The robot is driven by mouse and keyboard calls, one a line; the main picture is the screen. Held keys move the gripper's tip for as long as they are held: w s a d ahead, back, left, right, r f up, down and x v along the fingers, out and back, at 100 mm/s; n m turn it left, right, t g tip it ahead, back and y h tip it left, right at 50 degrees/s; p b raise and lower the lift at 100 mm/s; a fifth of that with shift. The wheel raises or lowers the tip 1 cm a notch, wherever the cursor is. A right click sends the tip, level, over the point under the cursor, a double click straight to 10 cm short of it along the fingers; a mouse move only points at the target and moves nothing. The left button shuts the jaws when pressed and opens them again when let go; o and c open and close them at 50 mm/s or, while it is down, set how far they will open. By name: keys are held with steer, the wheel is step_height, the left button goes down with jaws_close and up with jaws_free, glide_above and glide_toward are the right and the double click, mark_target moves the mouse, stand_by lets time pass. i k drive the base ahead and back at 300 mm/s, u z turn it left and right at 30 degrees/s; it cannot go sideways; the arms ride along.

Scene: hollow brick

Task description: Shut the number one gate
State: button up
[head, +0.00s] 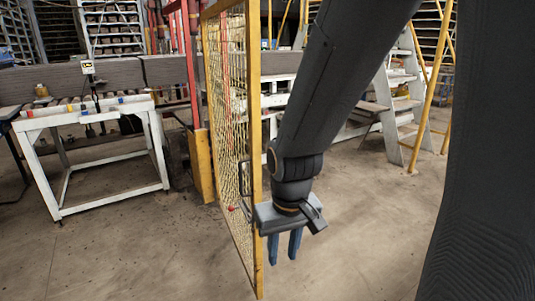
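A yellow-framed wire mesh gate (255,130) stands swung open toward me in the middle of the head view. It hangs at its far side by a yellow post (201,165). A dark handle (245,181) shows on the gate near its close edge. My gripper (284,252) points down just right of the gate's close edge, with two blue fingers apart and nothing seen between them. It overlaps the gate edge in the picture; I cannot tell whether it touches. No number is readable on the gate.
A white metal table (95,120) with small coloured items stands at left. White steps with a yellow rail (424,90) stand at back right. A conveyor frame (180,68) runs behind the gate. The concrete floor (130,255) is clear in front and at right.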

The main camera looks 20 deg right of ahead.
mark_target(253, 169)
steer(key=u, duration=0.05)
steer(key=i, duration=1.25)
steer(key=z, duration=0.2)
